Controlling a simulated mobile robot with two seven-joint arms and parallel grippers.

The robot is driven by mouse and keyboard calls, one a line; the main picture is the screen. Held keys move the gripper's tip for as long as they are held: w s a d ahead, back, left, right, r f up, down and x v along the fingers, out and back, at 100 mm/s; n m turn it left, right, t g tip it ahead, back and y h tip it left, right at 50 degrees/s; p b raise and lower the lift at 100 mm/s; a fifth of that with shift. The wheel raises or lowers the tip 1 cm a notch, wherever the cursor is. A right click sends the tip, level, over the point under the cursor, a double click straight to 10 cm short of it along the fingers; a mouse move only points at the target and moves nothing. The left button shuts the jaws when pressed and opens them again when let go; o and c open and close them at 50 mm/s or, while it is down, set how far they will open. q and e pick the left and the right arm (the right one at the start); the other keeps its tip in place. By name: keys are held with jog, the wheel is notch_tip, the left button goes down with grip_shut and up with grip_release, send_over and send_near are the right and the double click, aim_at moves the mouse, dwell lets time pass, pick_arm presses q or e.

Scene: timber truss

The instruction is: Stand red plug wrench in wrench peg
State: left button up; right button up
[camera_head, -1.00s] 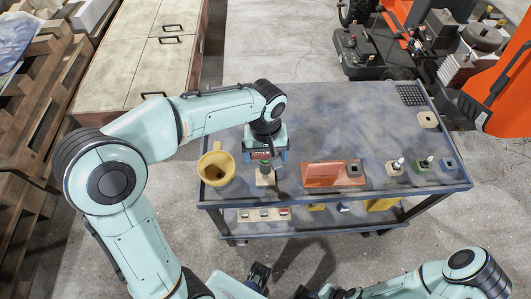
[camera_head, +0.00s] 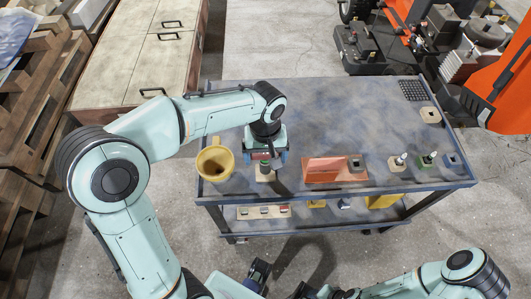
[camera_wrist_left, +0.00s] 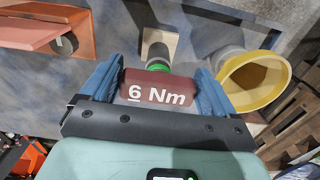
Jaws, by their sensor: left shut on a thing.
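My left gripper (camera_head: 265,157) is over the front left of the blue-grey table top. Its blue fingers (camera_wrist_left: 155,88) are shut on the red plug wrench (camera_wrist_left: 158,88), whose red body is marked "6 Nm". A green ring (camera_wrist_left: 158,66) shows just beyond the red body. A pale square block (camera_head: 265,176), which looks like the wrench peg's base, is directly below the gripper; it also shows in the left wrist view (camera_wrist_left: 160,38). The wrench's lower end is hidden, so I cannot tell whether it touches the block.
A yellow funnel-like cup (camera_head: 215,163) stands close to the left of the gripper. An orange angled holder (camera_head: 324,170) stands to the right. Small blocks with fittings (camera_head: 398,162) line the front right edge. The back middle of the table top is clear.

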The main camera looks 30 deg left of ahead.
pick_arm(q)
jog(key=shift+f+b, duration=0.4)
jog(key=shift+f, duration=0.3)
jog(key=o, duration=1.6)
notch_tip(320, 180, up, 14)
jog(key=shift+f+p, duration=0.25)
jog(key=shift+p, duration=0.85)
